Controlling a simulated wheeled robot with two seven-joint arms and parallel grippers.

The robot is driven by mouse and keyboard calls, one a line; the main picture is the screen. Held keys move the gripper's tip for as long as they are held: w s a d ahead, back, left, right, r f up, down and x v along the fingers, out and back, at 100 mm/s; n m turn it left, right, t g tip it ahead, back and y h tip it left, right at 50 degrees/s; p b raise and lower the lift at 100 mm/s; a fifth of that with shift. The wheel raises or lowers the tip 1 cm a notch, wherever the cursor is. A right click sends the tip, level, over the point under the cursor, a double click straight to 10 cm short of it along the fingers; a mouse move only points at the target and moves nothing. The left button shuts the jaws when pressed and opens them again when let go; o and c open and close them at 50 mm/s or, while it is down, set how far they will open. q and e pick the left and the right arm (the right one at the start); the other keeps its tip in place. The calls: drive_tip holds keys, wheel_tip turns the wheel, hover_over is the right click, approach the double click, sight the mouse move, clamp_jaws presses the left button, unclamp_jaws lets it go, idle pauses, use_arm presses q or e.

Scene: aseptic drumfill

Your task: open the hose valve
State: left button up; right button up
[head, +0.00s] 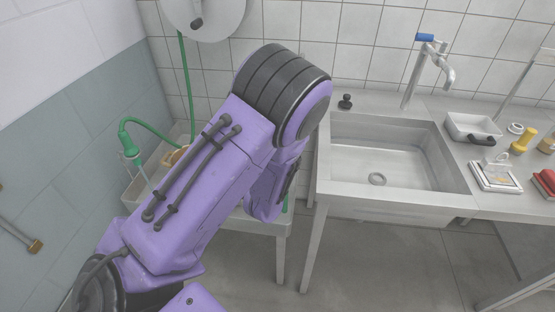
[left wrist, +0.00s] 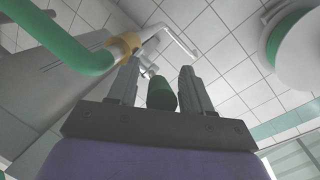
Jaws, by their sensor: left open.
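In the left wrist view my left gripper (left wrist: 158,70) is open, with a finger on each side of a dark green cylindrical piece (left wrist: 161,94). This may be the valve handle; whether the fingers touch it, I cannot tell. A thick green hose (left wrist: 65,45) enters at upper left, close to a tan-yellow fitting (left wrist: 125,45) by the left finger. In the head view my purple arm hides the left gripper. A green hose (head: 150,126) arches down to a green fitting (head: 130,150) at left, and a tan piece (head: 178,155) shows beside my arm. My right gripper is not in view.
A white hose reel (head: 215,15) hangs on the tiled wall. A steel sink (head: 385,160) with a blue-handled tap (head: 425,38) stands right of my arm. A white tray (head: 470,127) and small items lie on the right counter. The floor (head: 380,270) in front is clear.

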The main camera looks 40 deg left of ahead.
use_arm(q)
drive_tip(key=p+v, duration=0.3)
drive_tip(key=v, duration=0.7)
drive_tip(key=shift+s+p, duration=0.15)
drive_tip(key=shift+p, duration=0.2)
drive_tip(key=shift+r, duration=0.1)
